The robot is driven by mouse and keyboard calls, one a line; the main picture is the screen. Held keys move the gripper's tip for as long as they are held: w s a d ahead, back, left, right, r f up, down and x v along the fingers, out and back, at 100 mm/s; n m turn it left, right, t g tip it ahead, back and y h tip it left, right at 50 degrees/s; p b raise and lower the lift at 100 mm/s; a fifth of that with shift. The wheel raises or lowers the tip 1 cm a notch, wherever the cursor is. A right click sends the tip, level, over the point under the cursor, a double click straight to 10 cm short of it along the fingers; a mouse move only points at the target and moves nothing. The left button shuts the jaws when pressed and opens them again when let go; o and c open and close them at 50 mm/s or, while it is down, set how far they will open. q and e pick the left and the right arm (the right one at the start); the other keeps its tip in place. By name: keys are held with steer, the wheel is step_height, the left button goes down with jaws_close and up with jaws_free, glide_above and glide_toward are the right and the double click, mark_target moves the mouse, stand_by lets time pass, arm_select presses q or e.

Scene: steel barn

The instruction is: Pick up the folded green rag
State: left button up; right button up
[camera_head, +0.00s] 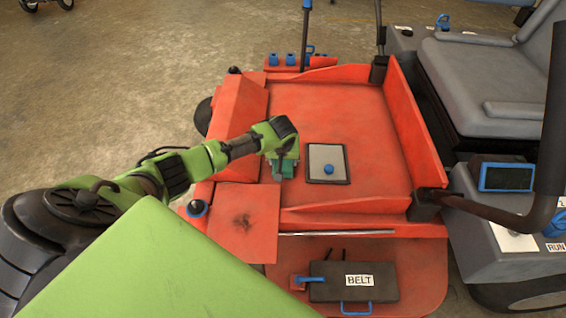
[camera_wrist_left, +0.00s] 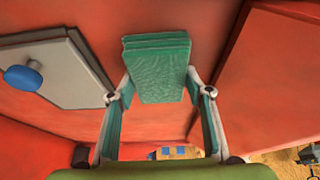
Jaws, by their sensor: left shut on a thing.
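The folded green rag (camera_wrist_left: 157,70) shows in the left wrist view as a layered teal-green block between the fingers of my left gripper (camera_wrist_left: 158,95). The gripper is shut on it. In the head view, the rag (camera_head: 285,167) is a small green patch under my left gripper (camera_head: 282,160), partly hidden by the hand. It is over the red deck (camera_head: 340,110); I cannot tell whether it touches the deck. My right gripper is not in view.
A grey plate with a blue knob (camera_head: 328,164) lies on the deck just right of the rag. A raised red side wall (camera_head: 410,120) bounds the deck on the right. A dark BELT cover (camera_head: 354,282) is at the front, and a grey seat (camera_head: 480,85) at the right.

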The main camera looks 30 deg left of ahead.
arm_select(q)
steer(key=shift+f, duration=0.1)
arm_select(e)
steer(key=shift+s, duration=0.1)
arm_select(q)
steer(key=shift+r, duration=0.65)
step_height(320, 180, up, 8)
steer(key=shift+f+p, duration=0.1)
steer(key=shift+p, duration=1.1)
steer(key=shift+r, duration=0.7)
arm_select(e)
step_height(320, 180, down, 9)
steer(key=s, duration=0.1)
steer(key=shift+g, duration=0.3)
arm_select(q)
steer(key=shift+o, duration=0.6)
